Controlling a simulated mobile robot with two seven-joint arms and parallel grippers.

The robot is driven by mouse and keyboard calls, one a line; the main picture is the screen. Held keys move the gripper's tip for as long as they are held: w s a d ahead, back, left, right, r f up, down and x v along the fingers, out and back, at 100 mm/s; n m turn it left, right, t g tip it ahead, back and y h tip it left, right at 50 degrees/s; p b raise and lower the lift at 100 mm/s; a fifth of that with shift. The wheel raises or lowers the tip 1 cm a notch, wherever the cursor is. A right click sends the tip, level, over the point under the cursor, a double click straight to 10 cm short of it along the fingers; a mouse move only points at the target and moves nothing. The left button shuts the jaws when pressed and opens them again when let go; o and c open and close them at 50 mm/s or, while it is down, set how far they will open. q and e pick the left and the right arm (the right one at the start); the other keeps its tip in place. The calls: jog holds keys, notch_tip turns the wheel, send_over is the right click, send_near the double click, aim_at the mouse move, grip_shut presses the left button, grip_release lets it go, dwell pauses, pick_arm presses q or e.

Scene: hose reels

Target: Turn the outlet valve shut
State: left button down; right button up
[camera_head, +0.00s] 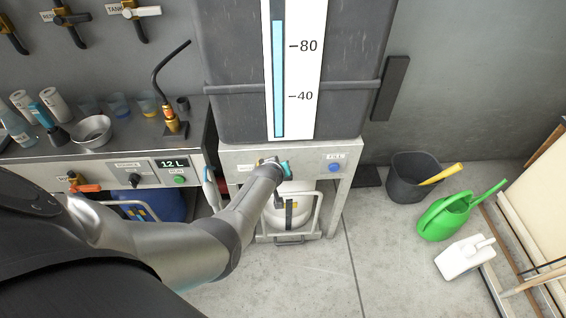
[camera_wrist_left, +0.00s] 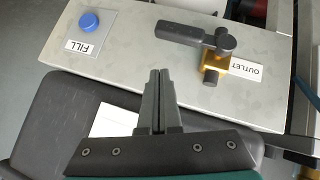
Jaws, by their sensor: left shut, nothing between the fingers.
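The outlet valve (camera_wrist_left: 218,62) has a brass body and a dark lever handle (camera_wrist_left: 183,34). It is on the pale panel beside the OUTLET label (camera_wrist_left: 245,70) in the left wrist view. The lever lies along the panel, pointing toward the blue FILL button (camera_wrist_left: 89,22). My left gripper (camera_wrist_left: 158,74) is shut and empty, its fingertips apart from the lever and just to one side of it. In the head view my left gripper (camera_head: 285,170) is at the panel under the tank, and my wrist hides most of the valve.
A dark tank with a level gauge (camera_head: 295,70) stands above the panel. A white container (camera_head: 288,212) sits below it. A workbench with a 12 L display (camera_head: 172,163) is at left. A dark bucket (camera_head: 405,180) and green watering can (camera_head: 445,218) stand on the floor at right.

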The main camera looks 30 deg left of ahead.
pick_arm(q)
jog(key=s+d+r+p, duration=0.4)
jog(key=s+r+p, duration=0.1)
jog(key=r, duration=0.1)
jog(key=shift+s+r+p, duration=0.35)
jog(key=shift+s, duration=0.05)
pick_arm(e)
notch_tip(320, 180, up, 7)
jog(key=shift+f, duration=0.2)
pick_arm(q)
jog(key=shift+f, duration=0.1)
jog(key=s+d+f+m+g+h+b, duration=0.1)
jog(key=s+d+f+m+g+b, duration=0.2)
jog(key=s+f, duration=0.9)
jog(key=s+d+f+m+g+h+b, duration=0.1)
jog(key=s+d+f+m+g, duration=0.3)
jog(key=s+f, duration=0.85)
jog(key=s+f+m+b, duration=0.1)
jog(key=s+f+m, duration=0.1)
jog(key=s, duration=0.7)
jog(key=s+f+m+g+b, duration=0.1)
jog(key=s+m, duration=0.1)
jog(key=s, duration=0.8)
jog(key=shift+d+f+g, duration=0.15)
jog(key=shift+f+g, duration=0.15)
jog(key=shift+f, duration=0.1)
pick_arm(e)
notch_tip(320, 180, down, 6)
jog(key=shift+d, duration=0.1)
